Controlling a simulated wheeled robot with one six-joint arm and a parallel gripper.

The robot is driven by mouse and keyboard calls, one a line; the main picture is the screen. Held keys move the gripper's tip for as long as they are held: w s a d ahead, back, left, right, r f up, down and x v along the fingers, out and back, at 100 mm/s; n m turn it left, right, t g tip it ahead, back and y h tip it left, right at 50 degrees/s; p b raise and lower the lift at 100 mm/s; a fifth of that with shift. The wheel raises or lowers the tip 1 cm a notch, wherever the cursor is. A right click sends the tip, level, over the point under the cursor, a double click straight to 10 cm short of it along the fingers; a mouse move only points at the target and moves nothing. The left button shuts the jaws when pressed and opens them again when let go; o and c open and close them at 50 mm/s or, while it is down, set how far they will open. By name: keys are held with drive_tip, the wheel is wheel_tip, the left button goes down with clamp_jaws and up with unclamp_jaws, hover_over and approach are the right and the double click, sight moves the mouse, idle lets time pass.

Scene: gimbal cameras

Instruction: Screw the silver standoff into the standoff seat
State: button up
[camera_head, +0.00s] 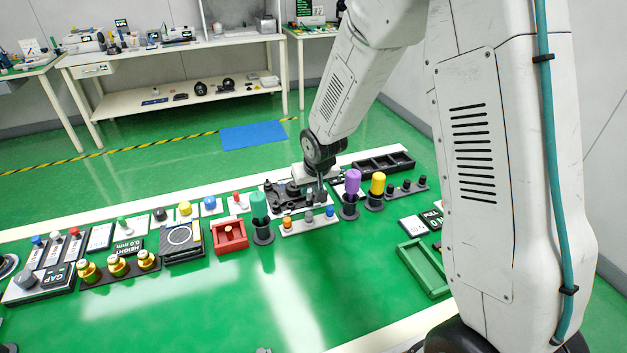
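My gripper (317,185) points down over the far side of the green table, among dark fixtures. Its fingers are small and dark here, so I cannot tell whether they are open or shut, or whether they hold anything. A light strip (300,231) just in front of it carries an orange piece (287,222), a small grey piece (309,217) and a blue piece (330,211). The grey piece may be the silver standoff, but it is too small to be sure. A dark fixture (285,196) lies beside and partly behind my gripper. I cannot make out which part is the standoff seat.
A red box (229,238) is left, a black tray (384,164) behind, a green tray (422,268) right. The table's front middle is clear.

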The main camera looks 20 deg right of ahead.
sight(309, 196)
drive_tip(key=shift+x, duration=1.2)
clamp_jaws()
drive_tip(key=shift+a+m, duration=0.1)
drive_tip(key=shift+m, duration=0.4)
drive_tip(key=shift+a+m+h, duration=0.15)
drive_tip(key=shift+m+h, duration=0.75)
drive_tip(key=shift+m, duration=0.8)
